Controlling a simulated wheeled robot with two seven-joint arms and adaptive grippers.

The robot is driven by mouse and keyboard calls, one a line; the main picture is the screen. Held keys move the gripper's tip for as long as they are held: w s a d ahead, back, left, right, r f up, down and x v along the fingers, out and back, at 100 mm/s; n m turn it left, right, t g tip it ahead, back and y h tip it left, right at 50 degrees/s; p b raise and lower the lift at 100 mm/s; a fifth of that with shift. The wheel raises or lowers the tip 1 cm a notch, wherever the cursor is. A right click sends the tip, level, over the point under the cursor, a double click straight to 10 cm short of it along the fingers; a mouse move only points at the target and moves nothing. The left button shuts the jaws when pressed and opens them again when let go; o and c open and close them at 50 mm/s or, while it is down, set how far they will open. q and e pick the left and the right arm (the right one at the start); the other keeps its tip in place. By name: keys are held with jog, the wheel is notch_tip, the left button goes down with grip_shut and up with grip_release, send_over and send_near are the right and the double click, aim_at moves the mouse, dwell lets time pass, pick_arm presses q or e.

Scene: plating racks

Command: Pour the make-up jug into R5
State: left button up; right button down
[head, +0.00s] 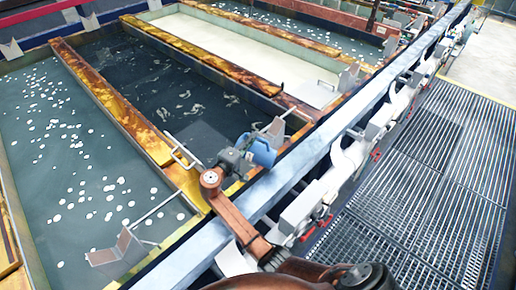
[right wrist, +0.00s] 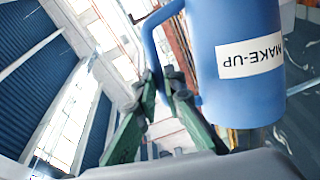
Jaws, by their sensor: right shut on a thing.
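In the right wrist view the jug (right wrist: 238,60) shows a white label reading MAKE-UP, upside down in that picture. My right gripper (head: 240,160) is left of the jug in the head view. Its green fingers (right wrist: 166,85) are closed on the jug's handle (right wrist: 158,45). The jug's mouth and contents cannot be made out. No R5 marking is readable on any tank. My left gripper is out of view.
A tank with many white floating discs (head: 65,150) lies left, and a cream-coloured tank (head: 245,48) lies beyond the dark one. Stained yellow-brown dividers (head: 110,100) separate them. A pale rail (head: 335,125) with pipework runs along the near side. Metal grating (head: 430,180) covers the right floor.

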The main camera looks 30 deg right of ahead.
aim_at(262, 152)
jog(key=shift+w+a+r+n, duration=0.1)
jog(key=shift+w+a+n, duration=0.6)
jog(key=shift+w+n, duration=0.2)
jog(key=shift+s, duration=0.1)
dwell(1.1)
jog(key=shift+s+d+r+m+b, duration=0.2)
jog(key=shift+s+d+m+b, duration=0.2)
jog(key=shift+s+d+m, duration=0.3)
jog(key=shift+s+d+r+m+b, duration=0.15)
jog(key=shift+s+d+m+b, duration=0.25)
jog(key=shift+s+m, duration=0.35)
jog(key=shift+d+r, duration=0.1)
jog(key=shift+d, duration=0.05)
jog(key=shift+m, duration=0.25)
jog(key=shift+s+d+r+m+y+b, duration=0.2)
jog(key=shift+s+d+r+m+b, duration=0.1)
jog(key=shift+s+d+m+b, duration=0.35)
jog(key=shift+s+d+r+m+y+b, duration=0.2)
jog(key=shift+s+d+r+m, duration=0.25)
jog(key=shift+m, duration=0.4)
